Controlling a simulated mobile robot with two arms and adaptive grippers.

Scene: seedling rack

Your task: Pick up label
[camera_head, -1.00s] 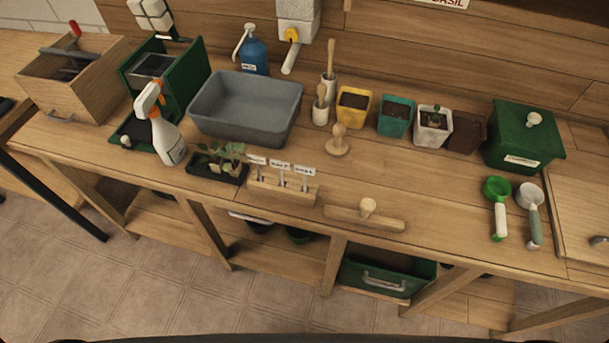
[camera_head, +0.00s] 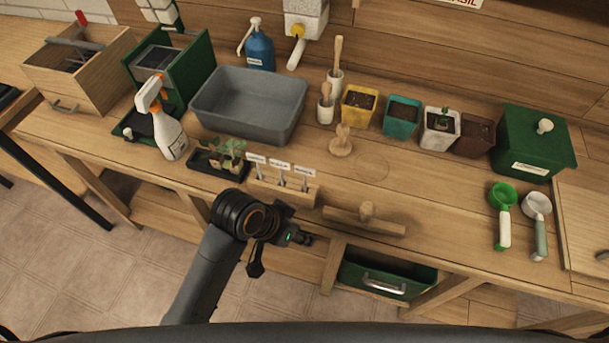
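Three white plant labels with dark writing stand upright in a wooden holder (camera_head: 282,191) at the bench's front edge: a left label (camera_head: 256,160), a middle label (camera_head: 279,167) and a right label (camera_head: 304,173). The writing is too small to read. My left gripper (camera_head: 302,238) is at the end of a dark arm, in front of the bench edge and below the holder in the picture. It looks apart from the labels. Its fingers are small and seen edge-on, so their opening does not show. My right gripper is out of view.
A seedling tray (camera_head: 204,164) stands left of the holder, and a wooden tamper (camera_head: 365,222) lies to its right. Behind are a grey tub (camera_head: 250,127), a round wooden stamp (camera_head: 341,146) and several pots. A spray bottle (camera_head: 168,134) stands farther left.

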